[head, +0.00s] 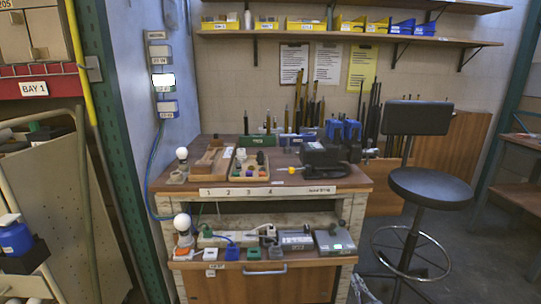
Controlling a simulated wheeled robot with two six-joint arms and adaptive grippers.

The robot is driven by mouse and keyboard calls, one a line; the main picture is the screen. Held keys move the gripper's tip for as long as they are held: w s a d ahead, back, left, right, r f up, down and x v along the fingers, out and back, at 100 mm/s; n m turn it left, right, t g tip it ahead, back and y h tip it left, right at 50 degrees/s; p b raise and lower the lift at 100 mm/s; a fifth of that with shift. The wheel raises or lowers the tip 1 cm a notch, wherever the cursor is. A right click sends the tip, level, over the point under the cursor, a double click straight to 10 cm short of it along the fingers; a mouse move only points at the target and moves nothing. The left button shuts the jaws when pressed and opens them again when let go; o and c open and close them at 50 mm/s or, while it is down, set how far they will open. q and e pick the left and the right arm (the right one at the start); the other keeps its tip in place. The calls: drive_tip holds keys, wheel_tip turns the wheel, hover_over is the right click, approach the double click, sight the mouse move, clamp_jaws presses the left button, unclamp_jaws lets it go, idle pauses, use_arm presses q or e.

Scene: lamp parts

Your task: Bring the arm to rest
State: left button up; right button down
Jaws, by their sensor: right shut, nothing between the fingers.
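At the bottom edge, right of the bench's lower front, a small, cut-off pale shape is what I take for my right gripper (360,289). It is shut and empty, apart from the bench, and most of it is out of frame. My left gripper is not in view. A white bulb (181,153) stands at the left of the bench top (325,186). Another white bulb (182,222) stands in an orange-brown base (185,240) on the lower shelf. A wooden tray (211,163) and a parts tray (250,165) lie on the bench top.
A black device (320,155) and blue bins (343,131) stand at the bench's right. A black stool (430,188) stands right of the bench. A grey cart (50,200) is at the left. Grey floor shows around the stool.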

drive_tip(key=s+f+m+g+h, duration=0.3)
drive_tip(key=s+f+m+g, duration=0.35)
drive_tip(key=s+f, duration=0.7)
drive_tip(key=s+a+f+g+y+p, duration=0.15)
drive_tip(key=s+g, duration=0.35)
drive_tip(key=s, duration=0.6)
drive_tip(key=s+a+f+g, duration=0.25)
drive_tip(key=s+g, duration=0.35)
drive_tip(key=s, duration=0.5)
use_arm(q)
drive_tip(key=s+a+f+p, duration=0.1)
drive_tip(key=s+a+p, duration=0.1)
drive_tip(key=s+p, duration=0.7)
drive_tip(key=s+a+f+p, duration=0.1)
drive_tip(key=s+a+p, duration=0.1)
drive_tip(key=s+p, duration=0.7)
drive_tip(key=p, duration=0.6)
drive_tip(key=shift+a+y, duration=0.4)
use_arm(e)
drive_tip(key=s+d+f, duration=0.1)
drive_tip(key=s+d, duration=0.1)
drive_tip(key=s, duration=0.6)
drive_tip(key=s+d, duration=0.2)
drive_tip(key=s, duration=0.7)
drive_tip(key=shift+s+f+h, duration=0.2)
drive_tip(key=shift+f+h, duration=0.15)
drive_tip(key=shift+h, duration=0.1)
